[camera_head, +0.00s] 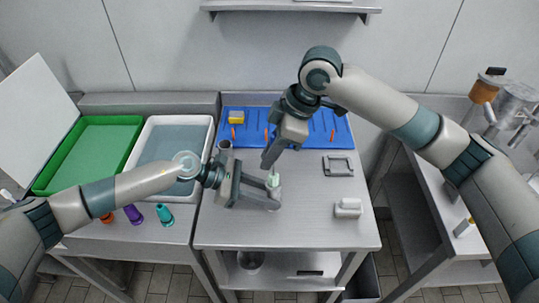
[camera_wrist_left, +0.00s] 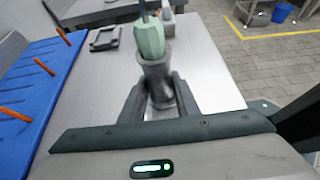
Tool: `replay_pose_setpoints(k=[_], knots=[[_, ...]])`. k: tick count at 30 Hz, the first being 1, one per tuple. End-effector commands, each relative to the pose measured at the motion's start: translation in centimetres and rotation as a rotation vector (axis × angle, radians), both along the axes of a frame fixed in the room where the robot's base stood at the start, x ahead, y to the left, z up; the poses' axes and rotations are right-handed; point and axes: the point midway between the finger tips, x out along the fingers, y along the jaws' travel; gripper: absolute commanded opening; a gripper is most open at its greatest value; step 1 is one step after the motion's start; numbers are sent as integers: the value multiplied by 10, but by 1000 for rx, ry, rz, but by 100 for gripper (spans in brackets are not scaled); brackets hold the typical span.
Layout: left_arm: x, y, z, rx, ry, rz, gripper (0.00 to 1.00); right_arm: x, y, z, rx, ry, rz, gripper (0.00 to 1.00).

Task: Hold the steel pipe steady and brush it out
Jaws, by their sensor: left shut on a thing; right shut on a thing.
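The grey steel pipe (camera_wrist_left: 157,82) stands upright in the left wrist view, between the fingers of my left gripper (camera_wrist_left: 160,100). My left gripper (camera_head: 274,194) is shut on it over the middle of the steel table. A brush with a pale green handle (camera_wrist_left: 150,40) is directly above the pipe, its lower end at the pipe's mouth. Its bristles are hidden, seemingly inside the pipe. My right gripper (camera_head: 270,163) comes down from above and is shut on the brush; the brush handle (camera_head: 273,180) shows just below its fingertips.
A blue pegboard (camera_head: 310,125) with orange pegs and a yellow block (camera_head: 236,117) lies at the back. A grey frame (camera_head: 338,166) and a pale block (camera_head: 348,208) lie to the right. A water basin (camera_head: 205,128) and green tray (camera_head: 88,155) are left. The table's front is clear.

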Motion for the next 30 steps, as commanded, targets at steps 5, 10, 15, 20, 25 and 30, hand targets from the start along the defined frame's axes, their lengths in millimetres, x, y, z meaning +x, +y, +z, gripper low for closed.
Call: replay_pose_setpoints(k=[5,10,15,20,25,30], knots=[[0,0,0,0,0,0,7,0,0,11,0,-1,0,0],[0,0,0,0,0,0,7,0,0,21,0,-1,1,0],[0,0,0,0,0,0,7,0,0,30,0,-1,1,0],[0,0,0,0,0,0,7,0,0,40,0,-1,1,0],[0,0,0,0,0,0,7,0,0,49,1,-1,1,0],[0,0,0,0,0,0,7,0,0,59,1,-1,1,0]])
